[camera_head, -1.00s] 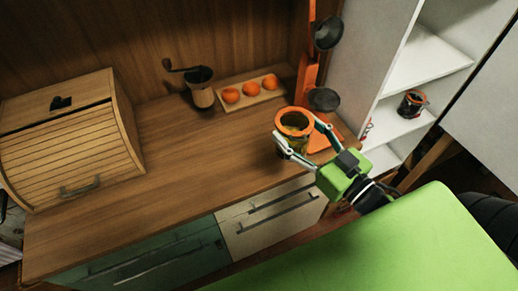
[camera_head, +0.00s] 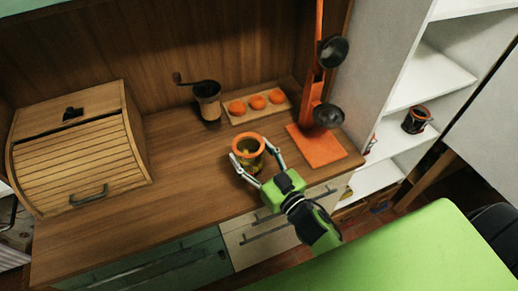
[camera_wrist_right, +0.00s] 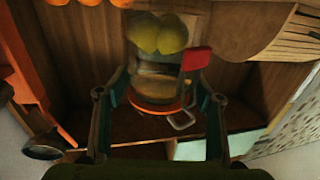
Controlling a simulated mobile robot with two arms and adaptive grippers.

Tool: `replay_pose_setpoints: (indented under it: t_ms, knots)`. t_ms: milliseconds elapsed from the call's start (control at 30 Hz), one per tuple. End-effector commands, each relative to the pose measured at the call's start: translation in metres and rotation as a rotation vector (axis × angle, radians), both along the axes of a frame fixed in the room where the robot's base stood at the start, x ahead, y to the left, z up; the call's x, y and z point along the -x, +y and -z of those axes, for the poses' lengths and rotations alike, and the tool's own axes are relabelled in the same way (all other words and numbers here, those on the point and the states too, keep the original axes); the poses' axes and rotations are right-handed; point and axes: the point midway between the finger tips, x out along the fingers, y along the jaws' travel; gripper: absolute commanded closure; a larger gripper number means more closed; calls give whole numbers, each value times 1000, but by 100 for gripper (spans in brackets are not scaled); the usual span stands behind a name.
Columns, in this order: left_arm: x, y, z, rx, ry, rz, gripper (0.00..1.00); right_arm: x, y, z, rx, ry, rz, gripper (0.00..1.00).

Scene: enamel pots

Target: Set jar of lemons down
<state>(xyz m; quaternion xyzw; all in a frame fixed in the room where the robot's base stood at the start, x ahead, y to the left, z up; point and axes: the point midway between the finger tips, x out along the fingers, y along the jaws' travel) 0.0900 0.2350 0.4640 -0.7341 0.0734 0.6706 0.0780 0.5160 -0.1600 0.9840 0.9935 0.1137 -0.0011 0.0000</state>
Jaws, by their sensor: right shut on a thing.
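The jar of lemons (camera_head: 248,163) is glass with an orange rim and yellow contents. It looks upright over the front part of the wooden counter (camera_head: 180,172). I cannot tell whether its base touches the wood. My right gripper (camera_head: 250,150) is shut on it, one finger on each side. In the right wrist view, yellow lemons (camera_wrist_right: 158,35) show through the jar's glass between my fingers, with an orange ring, a wire loop and a red tab. My left gripper is not in view.
An orange stand (camera_head: 318,147) with dark pans is right of the jar. A board with oranges (camera_head: 257,103) and a coffee grinder (camera_head: 208,102) stand behind. A roll-top bread box (camera_head: 82,160) is at left. Bare counter lies between it and the jar.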

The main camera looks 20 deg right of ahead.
Motion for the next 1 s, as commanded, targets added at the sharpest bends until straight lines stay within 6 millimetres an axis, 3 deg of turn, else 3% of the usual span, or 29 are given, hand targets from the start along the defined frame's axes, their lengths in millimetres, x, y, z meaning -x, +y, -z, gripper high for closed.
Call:
replay_pose_setpoints:
  t_ms: [100, 333, 767, 800, 833, 1000]
  knots:
    - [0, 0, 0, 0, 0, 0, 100, -6, 6, 2, -5, -10, -3, 95]
    - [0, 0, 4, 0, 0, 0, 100, -5, 5, 30, -3, -10, -2, 95]
    - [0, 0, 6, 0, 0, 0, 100, -5, 5, 35, -2, -11, -3, 95]
    - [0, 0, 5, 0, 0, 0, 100, -4, 4, 39, 0, 0, -1, 32]
    - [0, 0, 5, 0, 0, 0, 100, -4, 4, 39, 0, 0, -1, 24]
    - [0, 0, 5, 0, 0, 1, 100, -4, 4, 39, 0, 0, -1, 22]
